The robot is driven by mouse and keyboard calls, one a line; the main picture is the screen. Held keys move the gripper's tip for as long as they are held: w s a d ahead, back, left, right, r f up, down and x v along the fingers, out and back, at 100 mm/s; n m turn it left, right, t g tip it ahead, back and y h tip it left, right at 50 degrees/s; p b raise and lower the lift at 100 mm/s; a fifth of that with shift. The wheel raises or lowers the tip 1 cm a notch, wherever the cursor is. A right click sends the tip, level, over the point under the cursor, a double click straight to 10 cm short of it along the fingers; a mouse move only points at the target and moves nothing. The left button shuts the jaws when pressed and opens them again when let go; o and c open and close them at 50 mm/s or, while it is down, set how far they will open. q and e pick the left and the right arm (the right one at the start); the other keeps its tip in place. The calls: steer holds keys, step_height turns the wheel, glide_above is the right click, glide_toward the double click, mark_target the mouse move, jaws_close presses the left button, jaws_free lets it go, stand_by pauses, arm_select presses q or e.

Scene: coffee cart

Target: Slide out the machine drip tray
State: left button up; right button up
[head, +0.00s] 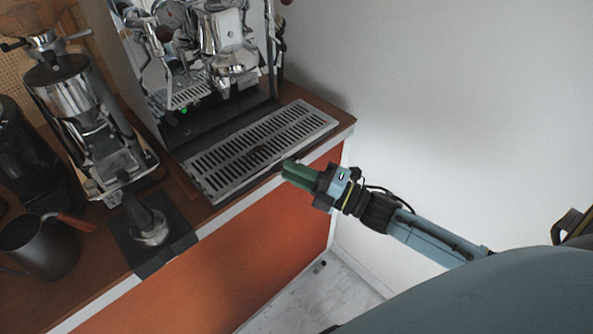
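The drip tray (222,184) is a flat slotted metal grate at the front base of the espresso machine (228,60), lying on the wooden cart top. My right gripper (287,171) comes in from the right, with its green fingertips at the tray's front edge, near the middle. The fingers look close together, but the gap between them and any contact with the tray cannot be made out. My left gripper is not in view.
A chrome grinder (75,95) and a black grinder (30,150) stand at left. A dark pitcher (40,248) and a tamper (148,230) on a black mat (172,258) sit near the front edge.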

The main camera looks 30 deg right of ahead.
steer(key=shift+s+d, duration=0.1)
steer(key=v, duration=1.3)
steer(key=shift+s, duration=0.1)
